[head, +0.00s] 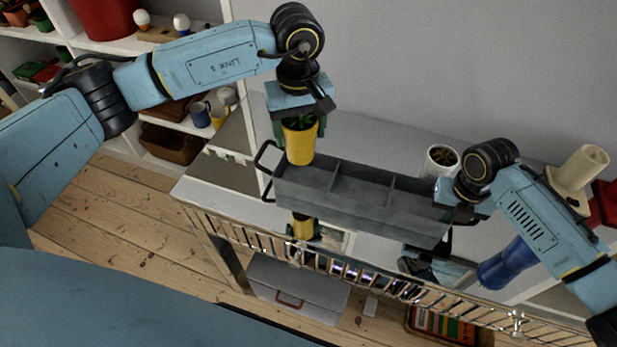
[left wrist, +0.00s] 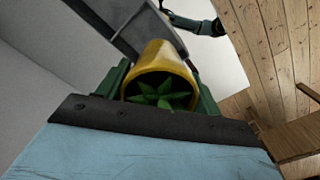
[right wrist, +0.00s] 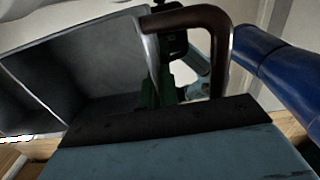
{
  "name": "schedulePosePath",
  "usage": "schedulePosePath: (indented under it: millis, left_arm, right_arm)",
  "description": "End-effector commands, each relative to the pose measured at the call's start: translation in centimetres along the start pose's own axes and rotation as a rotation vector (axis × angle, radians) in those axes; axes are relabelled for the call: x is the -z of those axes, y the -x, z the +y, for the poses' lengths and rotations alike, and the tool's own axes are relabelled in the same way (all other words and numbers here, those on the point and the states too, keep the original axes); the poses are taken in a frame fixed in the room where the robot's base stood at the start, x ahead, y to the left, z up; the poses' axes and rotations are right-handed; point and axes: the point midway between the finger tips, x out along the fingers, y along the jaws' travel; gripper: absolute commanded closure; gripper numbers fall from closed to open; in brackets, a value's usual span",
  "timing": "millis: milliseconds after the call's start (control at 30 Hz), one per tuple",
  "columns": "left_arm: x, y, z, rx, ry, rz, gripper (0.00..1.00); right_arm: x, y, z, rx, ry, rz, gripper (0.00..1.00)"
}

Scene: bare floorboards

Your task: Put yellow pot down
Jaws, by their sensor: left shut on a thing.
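The yellow pot (head: 300,146) holds a green plant and hangs from my left gripper (head: 299,122), above the left end of a grey tray with compartments (head: 345,187). In the left wrist view the pot (left wrist: 163,62) sits between the green fingers, with the plant facing the camera. My left gripper is shut on the pot. My right gripper (right wrist: 170,95) is at the tray's right end, beside its dark handle (right wrist: 200,20). Whether its fingers are closed on the handle is hard to see. The visible tray compartments look empty.
A white pot with dark contents (head: 441,160) stands behind the tray's right end. A blue vase-like object (head: 507,263) and a beige object (head: 578,168) are at the right. A metal rail (head: 340,268) runs along the front edge. The grey surface behind the tray has free room.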

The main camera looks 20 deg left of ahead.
Motion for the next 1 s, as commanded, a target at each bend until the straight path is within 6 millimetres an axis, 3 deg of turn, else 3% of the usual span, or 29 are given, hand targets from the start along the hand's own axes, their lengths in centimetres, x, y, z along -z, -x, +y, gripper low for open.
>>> schedulePosePath:
  millis: [100,300,533,1000]
  left_arm:
    - [0.6,-0.5,1.1,0.001,0.160,-0.001,0.71]
    - [1.0,-1.8,1.8,0.005,0.290,-0.002,0.71]
    - [1.0,-5.9,1.8,0.006,0.297,-0.002,0.71]
    - [1.0,-10.8,1.8,0.005,0.295,-0.002,0.71]
  right_arm:
    - [0.0,-0.1,-0.1,0.002,0.000,0.001,1.00]
    - [0.0,-0.1,-0.1,0.002,0.000,0.001,1.00]
    - [0.0,-0.1,-0.1,0.002,0.000,0.001,1.00]
    - [0.0,-0.1,-0.1,0.002,0.000,0.001,1.00]
